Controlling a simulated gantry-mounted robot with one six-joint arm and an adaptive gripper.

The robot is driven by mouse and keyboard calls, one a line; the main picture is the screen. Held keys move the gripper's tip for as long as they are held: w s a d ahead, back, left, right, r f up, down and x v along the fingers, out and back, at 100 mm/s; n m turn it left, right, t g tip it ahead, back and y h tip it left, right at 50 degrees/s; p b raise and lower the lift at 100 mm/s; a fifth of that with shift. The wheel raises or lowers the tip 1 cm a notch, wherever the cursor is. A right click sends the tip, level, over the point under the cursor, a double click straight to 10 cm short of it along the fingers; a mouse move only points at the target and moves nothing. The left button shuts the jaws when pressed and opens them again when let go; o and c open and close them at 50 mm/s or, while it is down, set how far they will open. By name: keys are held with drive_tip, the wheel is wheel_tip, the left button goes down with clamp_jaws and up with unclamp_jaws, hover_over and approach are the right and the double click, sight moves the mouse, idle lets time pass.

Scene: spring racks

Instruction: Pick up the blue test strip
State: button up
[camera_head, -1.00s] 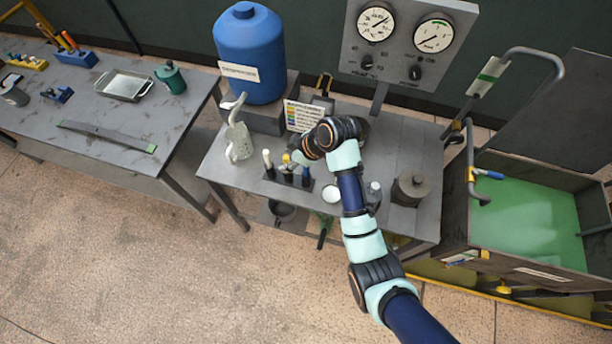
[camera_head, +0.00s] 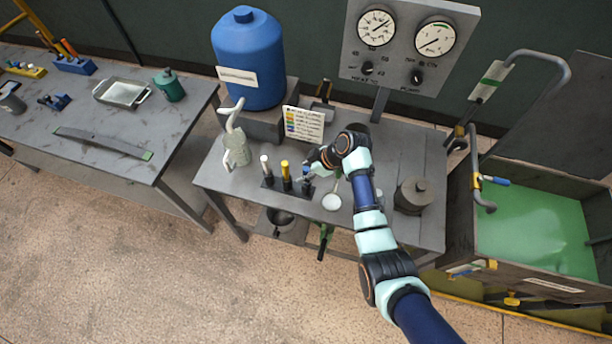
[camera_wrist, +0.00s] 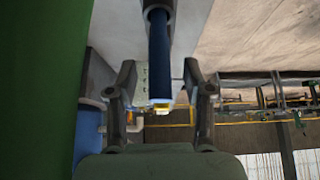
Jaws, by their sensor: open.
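The blue test strip (camera_head: 306,174) stands upright at the right end of a small dark rack (camera_head: 272,185) on the middle bench. A white strip (camera_head: 265,163) and a yellow strip (camera_head: 285,168) stand to its left. My gripper (camera_head: 309,167) is at the blue strip and partly covers its top. In the wrist view, the blue strip (camera_wrist: 158,50) runs between the two open fingers of my gripper (camera_wrist: 159,78), with a gap visible on each side. Its far end sits in a dark holder.
A color chart card (camera_head: 304,124) stands behind the rack. A lidded grey pot (camera_head: 413,195) is farther right. A blue tank (camera_head: 248,58) stands at the back.

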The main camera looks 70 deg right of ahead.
drive_tip(key=shift+f, duration=0.15)
drive_tip(key=c, duration=0.9)
